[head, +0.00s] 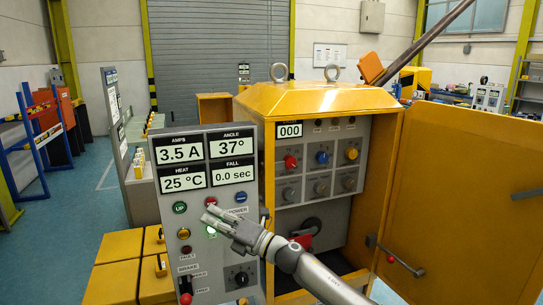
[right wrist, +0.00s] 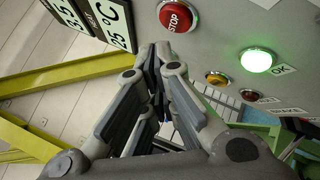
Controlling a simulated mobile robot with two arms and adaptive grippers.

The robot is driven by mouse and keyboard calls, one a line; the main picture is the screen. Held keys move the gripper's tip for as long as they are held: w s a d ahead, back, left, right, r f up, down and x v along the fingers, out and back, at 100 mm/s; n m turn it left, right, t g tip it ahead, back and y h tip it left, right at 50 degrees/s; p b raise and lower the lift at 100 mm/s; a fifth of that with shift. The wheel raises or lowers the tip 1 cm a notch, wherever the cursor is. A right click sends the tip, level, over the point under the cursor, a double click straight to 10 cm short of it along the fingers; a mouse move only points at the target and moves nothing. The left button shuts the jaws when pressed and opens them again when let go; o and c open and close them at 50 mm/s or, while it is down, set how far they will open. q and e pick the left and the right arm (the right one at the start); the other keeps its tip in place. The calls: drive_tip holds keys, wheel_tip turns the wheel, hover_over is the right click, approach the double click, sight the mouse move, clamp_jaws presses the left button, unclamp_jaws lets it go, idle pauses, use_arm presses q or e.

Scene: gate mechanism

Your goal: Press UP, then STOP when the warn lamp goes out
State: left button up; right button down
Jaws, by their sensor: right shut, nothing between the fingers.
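The grey control panel (head: 218,220) reads 3.5 A, 37°, 25 °C and 0.0 sec. The green UP button (head: 179,207) is at its left and the red STOP button (head: 211,201) right of it; STOP also shows in the right wrist view (right wrist: 177,15). An amber lamp (head: 183,233) shows no clear glow, also in the wrist view (right wrist: 217,78); its label is unreadable. A green lamp (right wrist: 256,60) glows brightly. My right gripper (head: 205,216) is shut and empty, fingertips just below STOP, right of UP. I cannot tell whether it touches the panel. My left gripper is out of view.
The yellow cabinet (head: 320,98) stands open behind the panel, its door (head: 465,190) swung right. A tilted boom (head: 425,42) rises at upper right. Lower on the panel are a red fault lamp (head: 186,250), a brake switch (head: 186,285) and a black knob (head: 241,278).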

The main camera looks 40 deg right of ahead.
idle(0.7)
drive_tip(key=shift+w+d+b, duration=0.15)
drive_tip(key=shift+w+b, duration=0.2)
drive_tip(key=shift+w, duration=0.35)
drive_tip(key=shift+w+d, duration=0.15)
drive_tip(key=shift+w, duration=0.25)
drive_tip(key=s, duration=0.1)
drive_tip(key=s+a, duration=0.1)
drive_tip(key=s, duration=0.1)
